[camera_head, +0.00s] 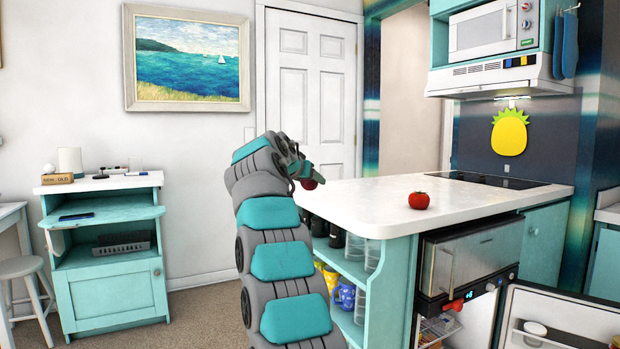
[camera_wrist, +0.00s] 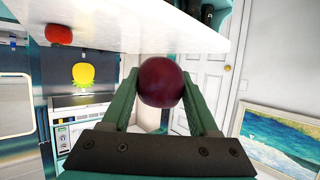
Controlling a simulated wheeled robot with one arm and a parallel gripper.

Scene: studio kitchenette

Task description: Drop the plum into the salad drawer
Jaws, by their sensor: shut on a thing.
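The dark red plum (camera_wrist: 165,82) is held between the two green fingers of my gripper (camera_wrist: 158,88), clear of any surface in the wrist view. In the head view, the plum (camera_head: 310,184) shows small beneath my gripper (camera_head: 304,174), by the left end of the white counter. The under-counter fridge (camera_head: 488,312) stands open at the lower right, its door (camera_head: 560,315) swung out to the right. A wire shelf (camera_head: 440,326) shows inside. I cannot make out the salad drawer; the fridge's lower part is cut off by the picture's bottom edge.
A red tomato (camera_head: 418,200) sits on the white counter (camera_head: 370,205). A small oven (camera_head: 468,258) is above the fridge opening. A teal cabinet (camera_head: 110,285) stands at left, with carpet between.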

